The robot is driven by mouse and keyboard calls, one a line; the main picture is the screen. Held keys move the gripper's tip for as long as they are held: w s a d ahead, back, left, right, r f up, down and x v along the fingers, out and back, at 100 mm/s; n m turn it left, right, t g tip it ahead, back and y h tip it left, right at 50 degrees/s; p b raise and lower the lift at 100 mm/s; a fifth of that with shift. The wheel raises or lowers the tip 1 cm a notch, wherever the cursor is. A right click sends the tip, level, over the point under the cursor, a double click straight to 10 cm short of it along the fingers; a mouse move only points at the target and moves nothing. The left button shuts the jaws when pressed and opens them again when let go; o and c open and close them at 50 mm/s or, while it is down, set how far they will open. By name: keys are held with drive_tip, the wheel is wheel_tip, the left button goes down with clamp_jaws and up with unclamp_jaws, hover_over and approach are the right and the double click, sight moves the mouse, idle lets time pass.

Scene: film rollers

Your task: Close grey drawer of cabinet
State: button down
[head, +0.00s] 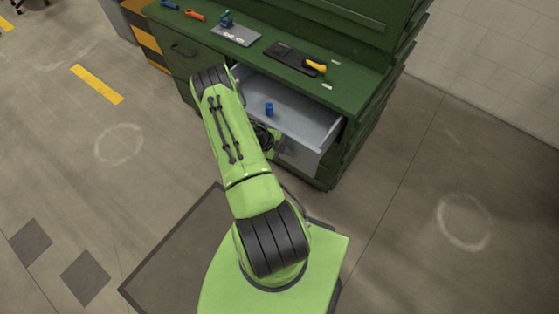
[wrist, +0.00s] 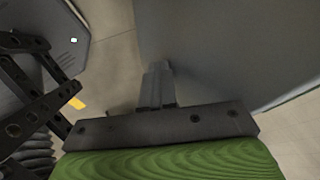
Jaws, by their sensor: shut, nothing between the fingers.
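The grey drawer (head: 312,125) of the green cabinet (head: 340,97) is pulled out in the head view, with its inside showing. A small blue cylinder (head: 269,109) stands in it. Part of the drawer is hidden behind my green arm. In the wrist view, my gripper (wrist: 158,72) is shut and empty. A large plain grey surface, which looks like the drawer front (wrist: 225,50), fills the right side of that view close to the fingertips. I cannot tell whether they touch it. In the head view the fingers are hidden by my arm.
On the cabinet top lie a grey plate (head: 234,34) with a teal item, a black tray (head: 292,58) with a yellow-handled tool, and an orange-handled tool (head: 195,15). The floor (head: 430,180) to the right and left is clear.

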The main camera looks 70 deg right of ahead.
drive_tip(key=s+d+b, duration=0.1)
drive_tip(key=d+b, duration=0.2)
drive_tip(key=d, duration=0.1)
drive_tip(key=s+d+b, duration=0.1)
drive_tip(key=d+b, duration=0.3)
drive_tip(key=s+d+b, duration=0.1)
drive_tip(key=d+b, duration=0.2)
drive_tip(key=d, duration=0.2)
drive_tip(key=shift+f, duration=0.3)
drive_tip(key=shift+d+r+b, duration=0.25)
drive_tip(key=shift+d+b, duration=0.15)
drive_tip(key=shift+d, duration=0.1)
